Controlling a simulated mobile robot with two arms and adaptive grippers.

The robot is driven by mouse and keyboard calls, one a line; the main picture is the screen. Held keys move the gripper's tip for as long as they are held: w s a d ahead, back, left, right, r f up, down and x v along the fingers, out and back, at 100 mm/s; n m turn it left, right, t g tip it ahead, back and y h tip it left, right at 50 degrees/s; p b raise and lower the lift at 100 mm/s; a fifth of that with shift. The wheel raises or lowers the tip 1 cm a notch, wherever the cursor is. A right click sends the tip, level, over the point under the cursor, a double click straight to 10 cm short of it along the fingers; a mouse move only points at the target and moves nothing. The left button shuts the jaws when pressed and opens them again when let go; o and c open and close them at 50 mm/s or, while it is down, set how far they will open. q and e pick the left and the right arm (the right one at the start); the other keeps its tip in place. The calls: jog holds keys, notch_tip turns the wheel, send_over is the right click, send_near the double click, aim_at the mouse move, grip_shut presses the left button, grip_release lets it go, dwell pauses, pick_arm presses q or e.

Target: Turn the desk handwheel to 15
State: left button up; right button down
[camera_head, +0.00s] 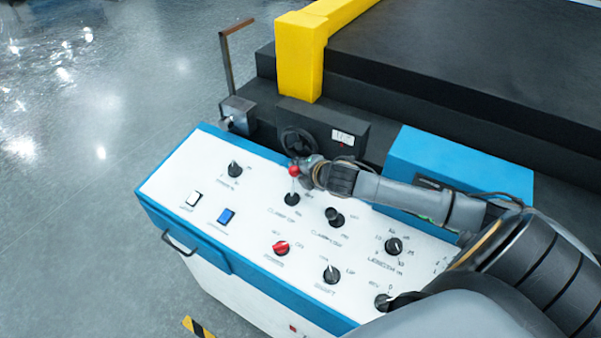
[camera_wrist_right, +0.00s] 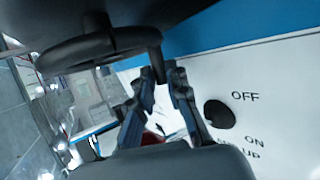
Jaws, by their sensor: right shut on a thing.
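The desk handwheel (camera_head: 297,141) is a small dark wheel on the black housing at the back of the control desk. A small white counter (camera_head: 343,137) sits to its right, its digits too small to read. In the right wrist view the wheel (camera_wrist_right: 95,48) is large, with a dark rim and hub. My right gripper (camera_head: 300,161) reaches in from the right to the wheel's lower edge. In the right wrist view its fingertips (camera_wrist_right: 160,70) are shut at the rim's lower right. The gripper hides part of the wheel in the head view. My left gripper is not in view.
The white desk panel (camera_head: 250,215) carries several knobs and switches. A red ball-topped lever (camera_head: 293,171) stands close to the right gripper. A yellow post (camera_head: 300,60) rises behind the wheel, and a blue box (camera_head: 455,165) lies behind my right forearm.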

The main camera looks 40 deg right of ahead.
jog(key=shift+w+f+t+b, duration=0.1)
jog(key=shift+t+b, duration=0.2)
jog(key=shift+b, duration=0.05)
dwell(0.3)
jog(key=c, duration=1.3)
grip_release()
jog(key=shift+v, duration=6)
jog(key=shift+w+d, duration=0.1)
jog(key=shift+w, duration=0.05)
